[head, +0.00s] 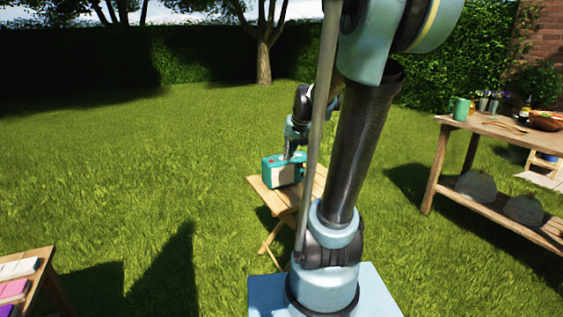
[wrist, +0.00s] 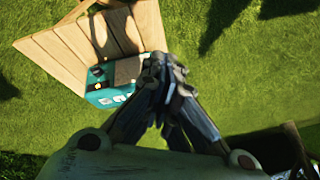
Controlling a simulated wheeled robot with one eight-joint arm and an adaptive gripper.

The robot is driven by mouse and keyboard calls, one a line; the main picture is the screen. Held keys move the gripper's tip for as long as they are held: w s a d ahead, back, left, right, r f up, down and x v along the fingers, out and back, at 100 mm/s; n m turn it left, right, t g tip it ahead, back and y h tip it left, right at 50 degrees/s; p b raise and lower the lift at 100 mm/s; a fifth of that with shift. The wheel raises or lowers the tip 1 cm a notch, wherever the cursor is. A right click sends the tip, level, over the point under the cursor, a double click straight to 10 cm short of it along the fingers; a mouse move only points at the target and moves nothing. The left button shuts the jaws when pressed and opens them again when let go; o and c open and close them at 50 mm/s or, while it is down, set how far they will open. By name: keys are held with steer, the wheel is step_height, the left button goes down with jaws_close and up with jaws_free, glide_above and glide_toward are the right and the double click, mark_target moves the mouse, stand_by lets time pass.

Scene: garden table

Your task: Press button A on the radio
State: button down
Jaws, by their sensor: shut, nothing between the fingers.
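The teal radio (head: 271,173) with a pale front stands on a small wooden folding table (head: 262,192). In the wrist view the radio (wrist: 98,88) shows its teal side with small pale squares and dark knobs; I cannot read any letter, so I cannot tell which is button A. My gripper (head: 289,154) is over the radio's top in the head view. In the wrist view my gripper (wrist: 165,62) is shut and empty, its fingertips by the radio's right edge. The fingers hide part of the radio, and I cannot tell whether they touch it.
The table's slats (wrist: 65,48) are bare to the left of the radio in the wrist view. A wooden bench (head: 470,122) with a green mug (head: 461,108) and other items stands at the right. Another table (head: 35,262) shows at the lower left. Open grass lies between.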

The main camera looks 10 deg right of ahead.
steer(key=w+d+f+m+t, duration=0.1)
steer(key=w, duration=1.5)
steer(key=w+d+f+m+t+y, duration=0.1)
steer(key=w+d+f+t, duration=0.1)
steer(key=w, duration=1.4)
steer(key=shift+d+m+y, duration=0.2)
steer(key=shift+m+y, duration=0.1)
steer(key=shift+s, duration=0.1)
steer(key=shift+f, duration=0.1)
glide_toward(280, 156)
steer(key=shift+a+r+x, duration=0.1)
steer(key=shift+x, duration=0.8)
steer(key=shift+a+r+x, duration=0.1)
steer(key=shift+x, duration=0.75)
steer(key=shift+f, duration=0.7)
steer(key=shift+r, duration=0.8)
